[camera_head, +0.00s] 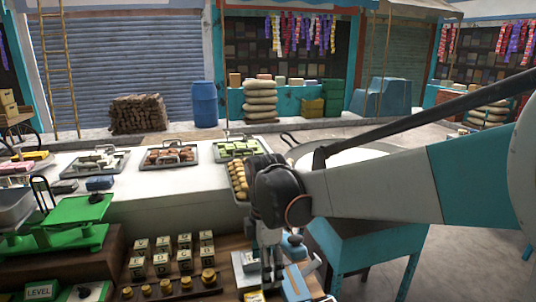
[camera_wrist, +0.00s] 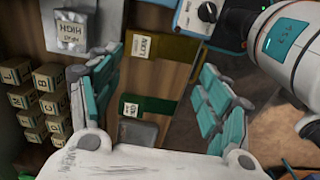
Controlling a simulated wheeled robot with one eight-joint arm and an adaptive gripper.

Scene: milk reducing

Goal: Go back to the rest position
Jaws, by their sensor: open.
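My gripper (camera_head: 275,272) hangs low over the front edge of the wooden counter in the head view, partly hidden by my wrist. In the wrist view my gripper (camera_wrist: 160,95) shows its teal-padded fingers spread wide apart, with nothing held between them. Below them lie a brown panel with a "LOW" label (camera_wrist: 142,46) and a green panel with another small label (camera_wrist: 130,108). A wide pan (camera_head: 345,157) of white liquid sits behind my arm, which hides part of it.
A blue box with a black knob (camera_wrist: 205,12) is beyond the fingers. Stacked lettered blocks (camera_head: 172,254) and brass weights (camera_head: 168,286) stand left of my gripper. A green scale (camera_head: 70,222) is farther left. Trays of sweets (camera_head: 170,155) line the white counter. Open floor lies right.

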